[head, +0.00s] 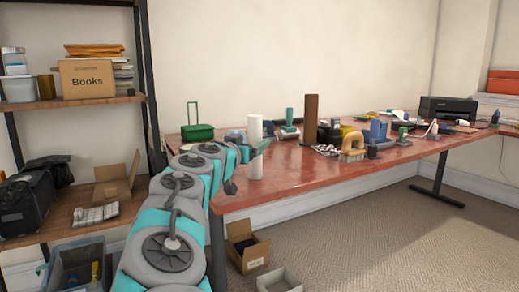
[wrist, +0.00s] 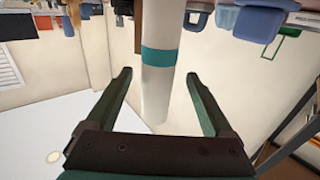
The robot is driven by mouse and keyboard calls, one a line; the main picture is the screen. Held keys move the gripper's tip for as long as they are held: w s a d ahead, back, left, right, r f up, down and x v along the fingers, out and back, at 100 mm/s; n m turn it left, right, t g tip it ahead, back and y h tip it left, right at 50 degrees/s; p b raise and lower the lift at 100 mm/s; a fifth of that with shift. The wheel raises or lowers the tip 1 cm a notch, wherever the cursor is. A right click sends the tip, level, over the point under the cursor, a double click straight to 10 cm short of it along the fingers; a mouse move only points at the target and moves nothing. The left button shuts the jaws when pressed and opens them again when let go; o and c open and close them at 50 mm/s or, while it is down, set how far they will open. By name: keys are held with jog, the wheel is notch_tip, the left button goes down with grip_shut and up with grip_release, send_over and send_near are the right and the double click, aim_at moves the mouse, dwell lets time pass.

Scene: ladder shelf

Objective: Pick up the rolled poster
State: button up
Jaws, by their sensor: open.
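The rolled poster (head: 255,168) is a white tube standing upright near the table's front left corner. The wrist view is upside down and shows the poster (wrist: 158,90) as a white tube with a teal band. My gripper (wrist: 158,73) is open, with one dark green finger on each side of the poster in the picture. No contact shows, and I cannot tell how deep the tube sits between the fingers. In the head view, my gripper (head: 262,149) is small and its fingers are unclear.
A ladder shelf (head: 70,104) stands left. A cardboard box (head: 247,255) and a grey bin (head: 280,281) are on the floor.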

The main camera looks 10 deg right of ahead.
aim_at(259, 137)
jog(key=x, duration=0.5)
jog(key=shift+w+d+r, duration=0.15)
jog(key=shift+w+d, duration=0.05)
jog(key=shift+d, duration=0.15)
grip_shut()
dwell(0.4)
